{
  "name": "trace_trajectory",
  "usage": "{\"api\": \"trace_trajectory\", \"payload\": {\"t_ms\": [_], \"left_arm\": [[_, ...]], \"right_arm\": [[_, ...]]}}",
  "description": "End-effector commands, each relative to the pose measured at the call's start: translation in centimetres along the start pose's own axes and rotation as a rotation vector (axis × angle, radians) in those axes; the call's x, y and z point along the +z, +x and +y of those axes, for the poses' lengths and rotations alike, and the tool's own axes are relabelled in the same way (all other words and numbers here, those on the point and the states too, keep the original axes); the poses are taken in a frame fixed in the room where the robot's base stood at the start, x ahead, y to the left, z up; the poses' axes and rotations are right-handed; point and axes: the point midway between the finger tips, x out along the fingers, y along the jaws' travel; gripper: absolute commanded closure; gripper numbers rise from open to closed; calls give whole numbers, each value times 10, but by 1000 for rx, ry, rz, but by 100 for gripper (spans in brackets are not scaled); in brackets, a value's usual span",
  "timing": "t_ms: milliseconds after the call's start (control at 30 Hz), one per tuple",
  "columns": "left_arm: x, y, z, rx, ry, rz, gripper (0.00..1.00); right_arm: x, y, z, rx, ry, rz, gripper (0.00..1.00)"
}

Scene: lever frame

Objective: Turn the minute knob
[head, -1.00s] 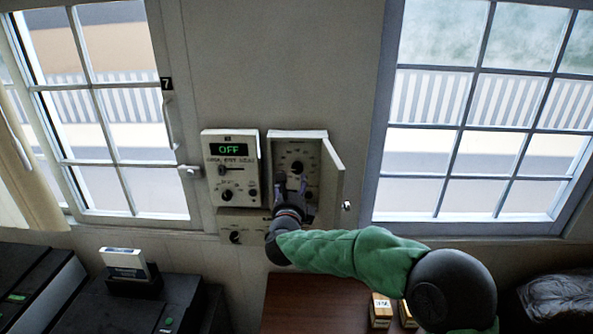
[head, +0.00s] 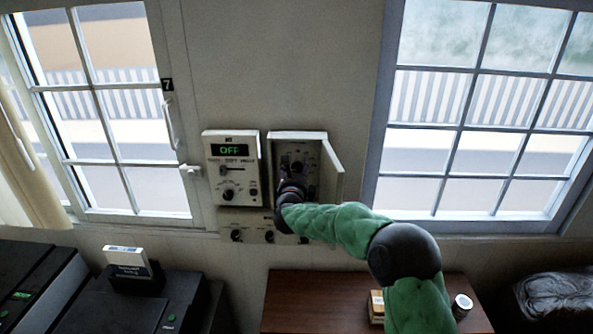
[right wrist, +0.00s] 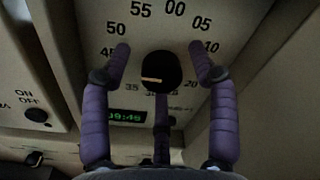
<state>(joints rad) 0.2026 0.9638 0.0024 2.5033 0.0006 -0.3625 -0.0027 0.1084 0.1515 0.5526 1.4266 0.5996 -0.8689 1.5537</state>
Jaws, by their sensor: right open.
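The minute knob (right wrist: 161,72) is black and round with a pale pointer line. Around it is a printed dial of minute numbers in the right wrist view. My right gripper (right wrist: 161,58) is open, with purple fingers to the left and right of the knob and a third below it. No finger clearly closes on the knob, and contact cannot be told. In the head view the gripper (head: 296,170) reaches into the open box (head: 300,136) on the wall, and my wrist hides its lower part. My left gripper is not in view.
The box's door (head: 333,167) stands open on the right. A panel with an OFF display (head: 230,150) is on the left, and a lower panel (head: 252,226) has several knobs. A green clock display (right wrist: 127,115) sits below the dial. A brown table (head: 315,300) stands below.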

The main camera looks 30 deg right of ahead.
Motion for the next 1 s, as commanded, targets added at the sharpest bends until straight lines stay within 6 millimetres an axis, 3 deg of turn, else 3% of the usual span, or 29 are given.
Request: {"api": "trace_trajectory", "payload": {"t_ms": [67,267,300,667,1000], "left_arm": [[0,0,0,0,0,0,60],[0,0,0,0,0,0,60],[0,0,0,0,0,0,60],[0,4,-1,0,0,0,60],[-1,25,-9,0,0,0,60]], "right_arm": [[0,0,0,0,0,0,40],[0,0,0,0,0,0,94],[0,0,0,0,0,0,96],[0,0,0,-3,-28,-3,96],[0,0,1,-12,-232,-11,96]]}}
